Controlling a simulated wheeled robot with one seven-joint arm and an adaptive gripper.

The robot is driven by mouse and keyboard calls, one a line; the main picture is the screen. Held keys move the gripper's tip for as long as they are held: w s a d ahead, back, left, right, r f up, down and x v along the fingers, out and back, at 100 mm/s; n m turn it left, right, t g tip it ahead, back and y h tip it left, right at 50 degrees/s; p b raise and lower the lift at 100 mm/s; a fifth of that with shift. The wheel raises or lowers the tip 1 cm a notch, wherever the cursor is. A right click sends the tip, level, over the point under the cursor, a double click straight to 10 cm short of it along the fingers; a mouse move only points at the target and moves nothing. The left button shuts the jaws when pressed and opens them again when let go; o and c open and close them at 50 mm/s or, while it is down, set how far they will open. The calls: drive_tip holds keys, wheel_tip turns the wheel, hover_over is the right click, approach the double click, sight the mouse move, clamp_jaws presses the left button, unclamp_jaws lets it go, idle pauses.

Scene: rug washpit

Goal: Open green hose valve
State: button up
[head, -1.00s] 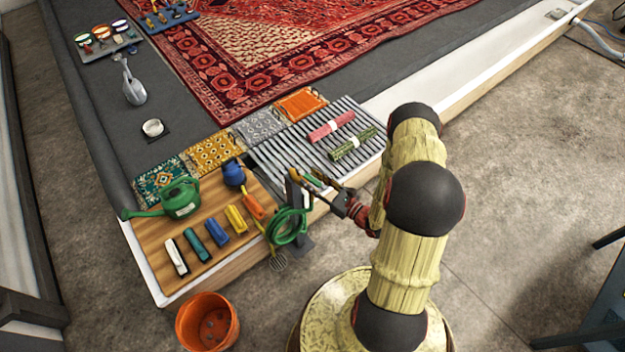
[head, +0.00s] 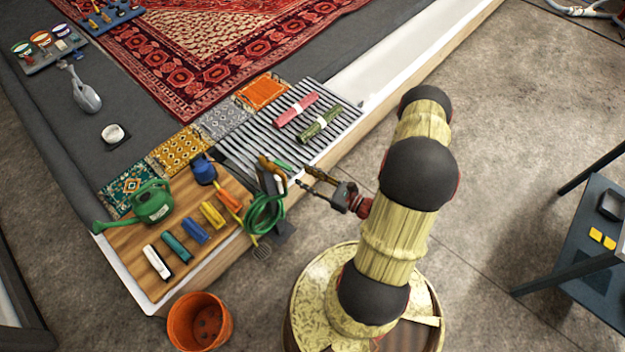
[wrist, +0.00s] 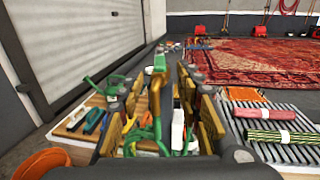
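The hose post (head: 269,183) stands at the front edge of the platform, with a coiled green hose (head: 265,214) hanging on it and a brown-yellow spout at its top. A small green lever (head: 284,167), seemingly the valve handle, shows beside the post's top; a green piece (wrist: 159,63) also stands up in the wrist view, between the fingers. My gripper (head: 309,182) is open just right of the post, fingers pointing at it, with a small gap in the head view. In the wrist view, the gripper (wrist: 165,100) has nothing clearly held; the hose and post lie beyond.
A wooden board (head: 187,240) with a green watering can (head: 151,203) and several coloured brushes is left of the post. An orange bucket (head: 199,322) stands on the floor. Rolled rugs (head: 319,124) lie on a slatted rack behind. A dark table (head: 585,250) is at right.

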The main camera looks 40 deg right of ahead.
drive_tip(key=shift+v, duration=1.05)
drive_tip(key=shift+f, duration=0.1)
